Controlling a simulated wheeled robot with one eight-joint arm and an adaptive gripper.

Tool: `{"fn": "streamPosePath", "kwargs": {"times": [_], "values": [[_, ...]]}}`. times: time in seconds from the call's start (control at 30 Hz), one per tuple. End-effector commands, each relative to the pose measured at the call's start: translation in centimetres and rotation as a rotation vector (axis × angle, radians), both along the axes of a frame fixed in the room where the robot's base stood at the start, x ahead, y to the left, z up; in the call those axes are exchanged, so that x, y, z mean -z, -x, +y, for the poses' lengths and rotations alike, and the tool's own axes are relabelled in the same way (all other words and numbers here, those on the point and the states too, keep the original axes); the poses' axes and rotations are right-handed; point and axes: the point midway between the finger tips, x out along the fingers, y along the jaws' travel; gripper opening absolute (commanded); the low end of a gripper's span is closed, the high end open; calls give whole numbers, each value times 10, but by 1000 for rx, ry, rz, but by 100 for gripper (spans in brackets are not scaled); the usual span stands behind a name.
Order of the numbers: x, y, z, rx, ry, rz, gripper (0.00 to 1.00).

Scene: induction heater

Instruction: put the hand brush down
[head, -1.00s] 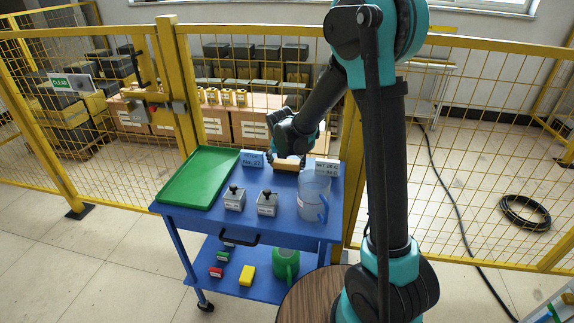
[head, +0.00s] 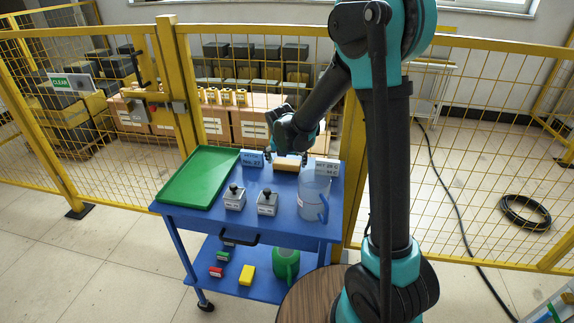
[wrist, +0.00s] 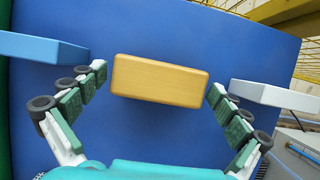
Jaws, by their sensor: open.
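The hand brush (head: 286,166), seen as a light wooden block, lies on the blue top of the cart (head: 262,226) near its back edge. It fills the middle of the wrist view (wrist: 160,80); its bristles are not visible. My gripper (head: 287,156) is open just above the brush. In the wrist view my gripper (wrist: 158,88) has one finger near each end of the block, with a narrow gap at each side. Nothing is held.
Small label signs stand left (head: 251,158) and right (head: 326,168) of the brush. A clear jug (head: 313,195), two knobbed grey blocks (head: 235,198) and a green tray (head: 199,178) share the top. Yellow mesh fencing stands behind the cart.

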Motion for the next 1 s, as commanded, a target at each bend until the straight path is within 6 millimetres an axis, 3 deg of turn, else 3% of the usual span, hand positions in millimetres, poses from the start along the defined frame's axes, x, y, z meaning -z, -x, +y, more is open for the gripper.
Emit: {"fn": "streamPosePath", "kwargs": {"times": [0.53,0.7,1.0], "values": [[-83,35,7,-2,1,0,100],[-96,40,8,-1,0,0,100],[-99,41,8,0,0,0,100]]}}
